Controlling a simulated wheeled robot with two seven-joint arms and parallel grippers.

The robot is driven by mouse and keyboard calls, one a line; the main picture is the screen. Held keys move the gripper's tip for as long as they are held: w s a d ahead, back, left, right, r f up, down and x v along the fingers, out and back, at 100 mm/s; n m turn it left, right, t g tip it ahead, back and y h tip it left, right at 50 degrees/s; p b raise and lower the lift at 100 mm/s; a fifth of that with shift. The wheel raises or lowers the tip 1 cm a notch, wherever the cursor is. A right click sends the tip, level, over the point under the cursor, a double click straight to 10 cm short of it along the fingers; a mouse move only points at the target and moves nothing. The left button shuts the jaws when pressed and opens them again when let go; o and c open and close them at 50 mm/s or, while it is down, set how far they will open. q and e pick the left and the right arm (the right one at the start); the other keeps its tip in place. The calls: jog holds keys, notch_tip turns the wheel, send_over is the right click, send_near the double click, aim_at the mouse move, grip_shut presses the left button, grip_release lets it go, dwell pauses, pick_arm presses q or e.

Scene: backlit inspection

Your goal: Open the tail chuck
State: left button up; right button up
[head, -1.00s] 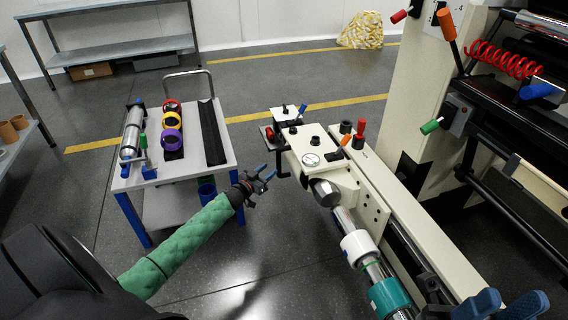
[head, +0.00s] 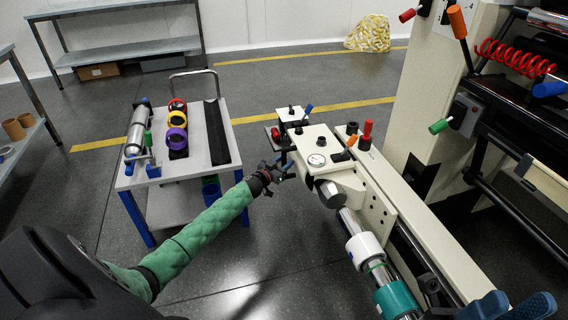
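A black lever (head: 284,155) hangs at the housing's left side.
A cart (head: 190,172) at left carries a metal cylinder (head: 137,130), several coloured rings (head: 177,119) and a black rail (head: 216,132). Orange and red handles (head: 367,129) stand on the beam. The machine's tall frame (head: 430,110) fills the right. Open floor lies between cart and machine.

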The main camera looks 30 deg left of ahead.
pick_arm(q)
grip_shut()
jog(key=shift+w+a, duration=0.2)
jog(key=w+a, duration=0.5)
jog(key=a, duration=0.1)
jog(key=shift+w+a, duration=0.15)
jog(key=shift+w, duration=0.05)
grip_release()
